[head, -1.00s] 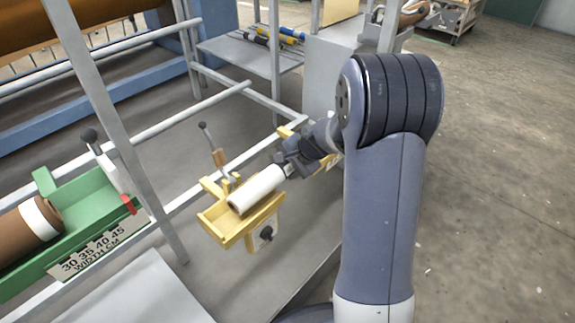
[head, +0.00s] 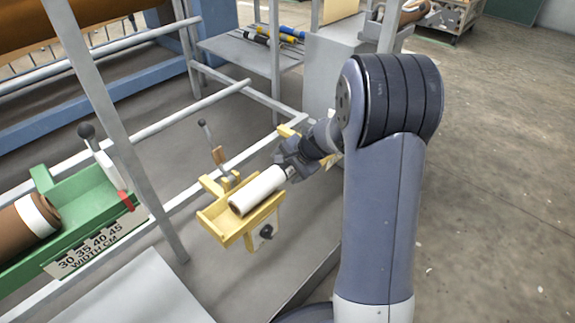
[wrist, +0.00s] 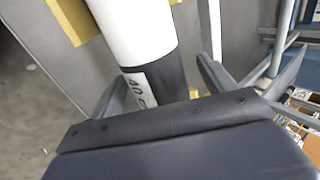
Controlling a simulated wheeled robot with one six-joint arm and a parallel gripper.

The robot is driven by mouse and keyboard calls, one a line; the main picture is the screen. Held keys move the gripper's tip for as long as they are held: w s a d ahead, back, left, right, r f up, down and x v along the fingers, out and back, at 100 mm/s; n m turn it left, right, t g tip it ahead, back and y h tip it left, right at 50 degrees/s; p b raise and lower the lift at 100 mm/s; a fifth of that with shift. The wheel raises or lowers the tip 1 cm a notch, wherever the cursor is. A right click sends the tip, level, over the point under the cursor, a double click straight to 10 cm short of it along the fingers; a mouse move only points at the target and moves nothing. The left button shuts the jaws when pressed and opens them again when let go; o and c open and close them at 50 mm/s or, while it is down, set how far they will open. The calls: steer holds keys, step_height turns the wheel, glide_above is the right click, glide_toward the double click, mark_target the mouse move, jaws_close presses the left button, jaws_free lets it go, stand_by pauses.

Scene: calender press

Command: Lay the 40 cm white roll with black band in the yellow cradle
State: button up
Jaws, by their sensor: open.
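The white roll (head: 258,190) lies lengthwise in the yellow cradle (head: 229,235), its near end toward the cradle's front. In the wrist view the roll (wrist: 132,32) shows its black band (wrist: 166,82) with a white label reading "40". My gripper (head: 286,166) is at the roll's far, banded end. In the wrist view the fingers of my gripper (wrist: 163,88) stand apart, one on each side of the band, with gaps between them and the roll. The underside of the roll and its contact with the cradle floor are hidden.
A green cradle (head: 88,203) with a brown roll (head: 25,222) and a width scale (head: 90,250) is at the left. A lever (head: 212,145) stands behind the yellow cradle. Grey rails and posts run close by. A shelf (head: 250,55) at the back holds several rolls.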

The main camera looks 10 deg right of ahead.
steer(key=p+v, duration=0.3)
steer(key=v, duration=0.8)
steer(key=shift+p, duration=0.3)
steer(key=shift+w+f, duration=0.1)
steer(key=b+x, duration=0.3)
steer(key=x, duration=0.7)
steer(key=shift+a+f+b, duration=0.1)
steer(key=shift+f+b, duration=0.1)
steer(key=shift+b, duration=0.2)
steer(key=shift+w+a, duration=0.1)
steer(key=shift+w, duration=0.15)
steer(key=shift+r+p, duration=0.35)
steer(key=shift+p, duration=0.15)
steer(key=shift+s, duration=0.1)
